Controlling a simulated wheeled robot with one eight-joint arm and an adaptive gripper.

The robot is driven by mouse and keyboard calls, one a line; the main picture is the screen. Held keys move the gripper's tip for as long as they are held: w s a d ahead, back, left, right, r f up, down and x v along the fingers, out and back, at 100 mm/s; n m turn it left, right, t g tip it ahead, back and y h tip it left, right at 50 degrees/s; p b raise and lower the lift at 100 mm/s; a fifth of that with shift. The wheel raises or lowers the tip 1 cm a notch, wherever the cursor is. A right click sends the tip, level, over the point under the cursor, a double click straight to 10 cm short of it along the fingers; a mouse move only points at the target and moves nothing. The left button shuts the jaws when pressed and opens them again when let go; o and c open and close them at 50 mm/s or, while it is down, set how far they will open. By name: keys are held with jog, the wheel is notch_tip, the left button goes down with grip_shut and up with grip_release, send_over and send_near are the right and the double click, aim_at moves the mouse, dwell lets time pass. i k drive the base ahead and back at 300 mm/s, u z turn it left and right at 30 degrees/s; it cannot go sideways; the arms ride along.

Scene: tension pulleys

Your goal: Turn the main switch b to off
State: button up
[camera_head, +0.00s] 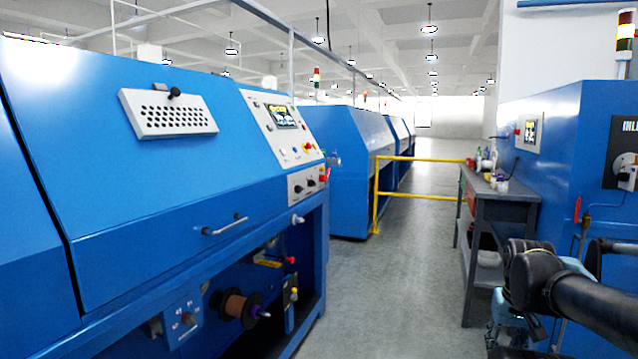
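No readable label marks main switch b. A grey side panel (308,185) on the left blue machine has small black knobs, too small to read. A lower blue control plate (184,320) on that machine carries a knob and small white labels. A large rotary switch (625,166) on a black plate sits on the right blue machine, cut by the picture's edge. I cannot tell which control is b or their settings. My black and pale-blue arm is at the lower right, apart from the left machine's panels. My gripper's fingers cannot be made out there.
The left blue machine (120,240) fills the left side, with a door handle (225,226) and a spool (235,307) below. A grey workbench (500,192) with small items stands at right. A yellow rail (420,196) crosses the aisle. The grey floor (390,290) between is clear.

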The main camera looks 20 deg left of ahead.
aim_at(322, 178)
jog(key=u, duration=0.35)
jog(key=i, duration=1.05)
jog(key=u, duration=0.6)
jog(key=i, duration=0.85)
jog(key=u, duration=0.15)
